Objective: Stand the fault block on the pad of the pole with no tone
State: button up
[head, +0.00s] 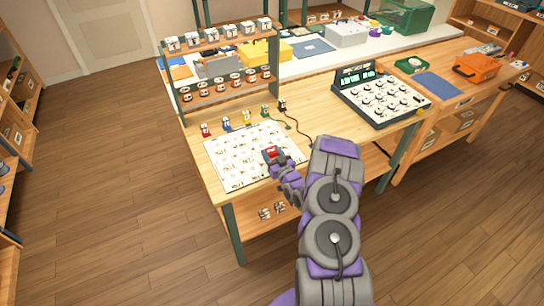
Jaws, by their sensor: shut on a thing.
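My gripper (275,163) is over the front right part of a white sheet on the wooden bench. It is shut on a small red-topped block (272,152), probably the fault block; the jaws partly hide it. The white sheet (213,136) carries rows of small printed figures, too small to tell poles, pads or tone marks apart. I cannot tell whether the block touches the sheet.
A console (380,99) with several dials and a lit green display stands on the bench's right. A rack (225,90) with rows of small items rises at the back left. Bare wood (320,118) lies between sheet and console. The floor (120,200) at left is clear.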

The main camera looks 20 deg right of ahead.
jog(key=shift+f, duration=0.3)
jog(key=shift+r, duration=0.1)
jog(key=o, duration=1.1)
jog(key=shift+d, duration=0.1)
jog(key=shift+o, duration=0.2)
jog(key=shift+s, duration=0.1)
